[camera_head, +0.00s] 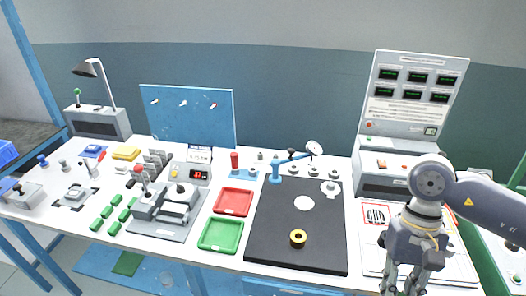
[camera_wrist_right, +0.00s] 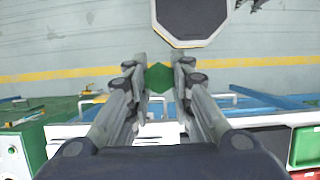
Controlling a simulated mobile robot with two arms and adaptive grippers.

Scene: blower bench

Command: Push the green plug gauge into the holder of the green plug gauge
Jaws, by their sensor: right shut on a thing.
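My right gripper (camera_head: 404,280) is low at the right front of the bench, over or just in front of the white sheet there. In the right wrist view my right gripper (camera_wrist_right: 159,78) has its fingers on both sides of a small green hexagonal piece, the green plug gauge (camera_wrist_right: 159,77). The gauge is seen nearly end-on, so its length is hidden. In the head view the gauge cannot be made out at the fingertips. I cannot tell which fixture on the bench is the holder of the green plug gauge. My left gripper is not in view.
A grey instrument panel (camera_head: 412,95) stands behind my right arm.

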